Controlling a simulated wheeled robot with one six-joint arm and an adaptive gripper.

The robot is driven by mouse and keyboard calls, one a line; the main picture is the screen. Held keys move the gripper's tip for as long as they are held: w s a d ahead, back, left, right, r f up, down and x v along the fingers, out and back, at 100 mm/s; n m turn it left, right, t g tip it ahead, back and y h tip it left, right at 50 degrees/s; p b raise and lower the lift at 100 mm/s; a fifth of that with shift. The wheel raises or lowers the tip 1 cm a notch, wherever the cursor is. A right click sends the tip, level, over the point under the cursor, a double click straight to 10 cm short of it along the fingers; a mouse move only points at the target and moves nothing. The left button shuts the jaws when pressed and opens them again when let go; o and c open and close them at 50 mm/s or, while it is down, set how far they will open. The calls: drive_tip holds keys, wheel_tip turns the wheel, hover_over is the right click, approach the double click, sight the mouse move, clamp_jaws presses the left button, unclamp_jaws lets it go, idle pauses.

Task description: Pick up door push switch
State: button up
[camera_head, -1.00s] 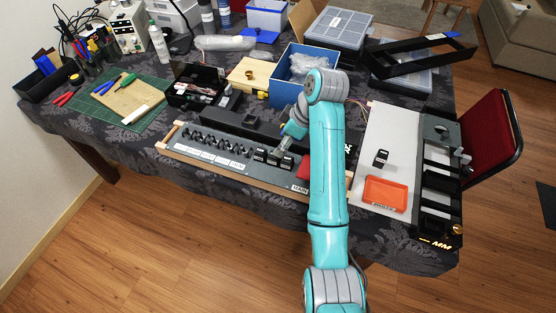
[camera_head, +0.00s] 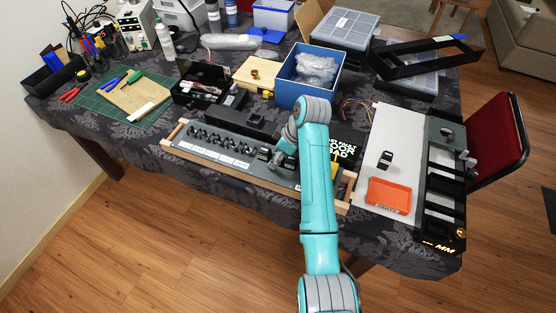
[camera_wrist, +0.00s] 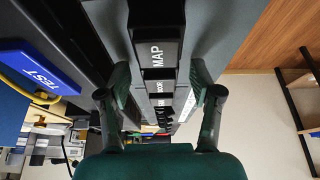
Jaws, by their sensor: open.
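The door push switch (camera_wrist: 157,87) is a black block with white lettering that looks like "DOOR". It sits in the grey switch panel (camera_head: 205,148), just beyond the black "MAP" switch (camera_wrist: 157,52) in the wrist view. My gripper (camera_wrist: 160,95) is open, with one finger on each side of the switch row, and nothing is held between the fingers. In the head view my gripper (camera_head: 279,161) is low over the right part of the panel, beside the black switches (camera_head: 264,153), and partly hides them. I cannot tell whether the fingers touch any switch.
A white board with an orange tray (camera_head: 389,195) and a loose black switch (camera_head: 385,160) lies to the right. A blue box (camera_head: 295,92) stands behind my arm. A blue "TEST" plate (camera_wrist: 40,68) shows left in the wrist view.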

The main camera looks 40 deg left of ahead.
clamp_jaws()
drive_tip(key=shift+r, duration=0.15)
